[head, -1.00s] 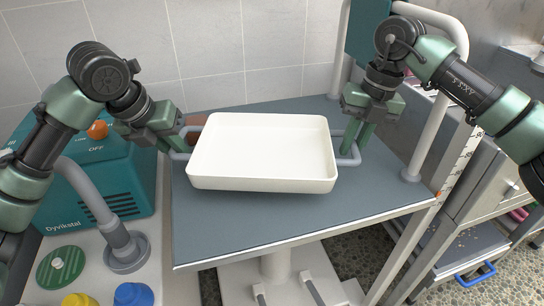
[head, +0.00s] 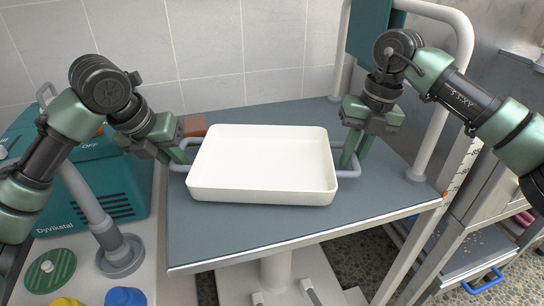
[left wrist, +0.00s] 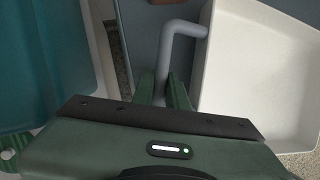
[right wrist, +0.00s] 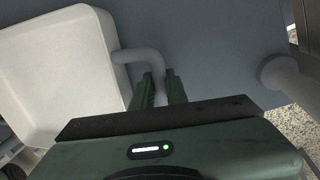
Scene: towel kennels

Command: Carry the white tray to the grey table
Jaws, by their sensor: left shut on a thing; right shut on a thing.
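The white tray (head: 262,196) is a shallow, empty rectangular tray with a grey loop handle at each end. It is level over the blue-grey tabletop (head: 230,236); I cannot tell whether it touches it. My left gripper (head: 180,157) is shut on the left handle, which also shows in the left wrist view (left wrist: 178,35). My right gripper (head: 349,161) is shut on the right handle, seen also in the right wrist view (right wrist: 143,55). The underside of the tray is hidden.
A reddish-brown block (head: 195,125) lies behind the tray's left end. A teal machine (head: 105,180) stands on a counter at left, near a grey post (head: 92,205). A white rail (head: 440,120) rises at the table's right. The table's front strip is clear.

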